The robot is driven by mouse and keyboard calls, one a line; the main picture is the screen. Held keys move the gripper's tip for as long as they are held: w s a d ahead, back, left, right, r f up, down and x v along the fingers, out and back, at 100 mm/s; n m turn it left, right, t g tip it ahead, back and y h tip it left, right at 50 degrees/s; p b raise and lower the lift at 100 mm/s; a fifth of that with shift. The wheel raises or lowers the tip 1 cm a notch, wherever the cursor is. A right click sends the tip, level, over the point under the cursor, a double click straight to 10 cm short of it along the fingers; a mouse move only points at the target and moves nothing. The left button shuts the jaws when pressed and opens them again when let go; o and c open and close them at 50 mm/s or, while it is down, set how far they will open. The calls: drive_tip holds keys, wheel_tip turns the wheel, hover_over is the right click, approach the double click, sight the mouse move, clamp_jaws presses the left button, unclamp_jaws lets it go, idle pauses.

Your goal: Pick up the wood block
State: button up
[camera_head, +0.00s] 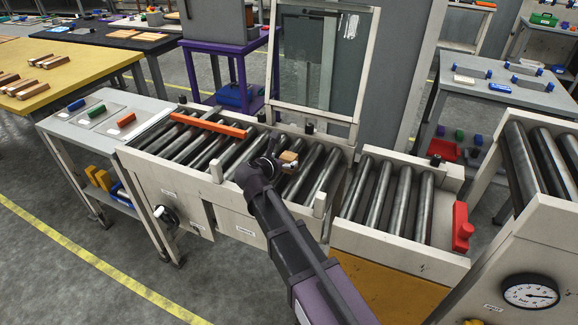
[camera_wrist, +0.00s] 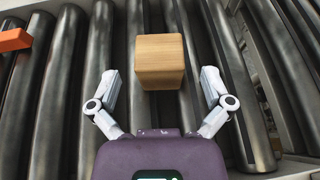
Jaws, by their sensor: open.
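The wood block (camera_wrist: 160,62) is a small light-brown cube lying on the dark rollers. In the wrist view it sits just ahead of my gripper (camera_wrist: 160,84), centred between the two fingers. The fingers are spread with a gap on either side of the block, and only its near edge is about level with the fingertips. In the head view the block (camera_head: 289,157) rests on the middle rollers right by my gripper (camera_head: 275,163), partly hidden by it.
An orange bar (camera_head: 208,124) lies across the rollers to the left; its end shows in the wrist view (camera_wrist: 14,40). A glass guard (camera_head: 322,65) stands behind the rollers. White posts (camera_head: 319,203) rise at the conveyor's front edge. A red piece (camera_head: 461,228) is at the right end.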

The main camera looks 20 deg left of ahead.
sight(288, 156)
drive_tip(key=shift+w, duration=0.15)
drive_tip(key=shift+b+x, duration=0.8)
drive_tip(key=shift+x, duration=1.75)
drive_tip(key=shift+r, duration=0.1)
drive_tip(key=c, duration=1.1)
